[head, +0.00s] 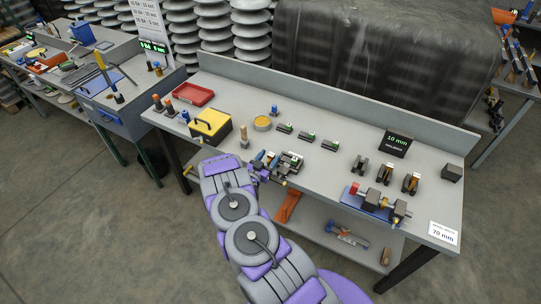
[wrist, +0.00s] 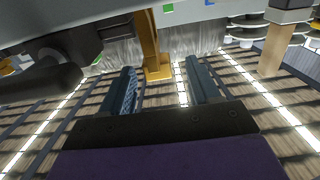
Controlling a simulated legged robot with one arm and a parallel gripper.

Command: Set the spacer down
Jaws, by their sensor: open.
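My gripper (head: 266,165) is at the front edge of the workbench (head: 340,190), at the end of my purple and grey arm. In the wrist view its two blue ridged jaws (wrist: 163,85) stand apart with nothing visible between them. A dark block with a pale, green-marked top (head: 292,160) is right beside the gripper in the head view; I cannot tell whether they touch. Several small dark blocks with green marks, such as this one (head: 307,138), stand in a row behind it. I cannot tell which block is the spacer.
A yellow and black box (head: 211,126), a wooden peg figure (head: 244,137) and a round yellow tin (head: 262,124) stand left and behind. Black and orange pieces (head: 385,171) and a blue-based fixture (head: 376,202) stand right. A 10 mm display (head: 397,142) is behind them.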

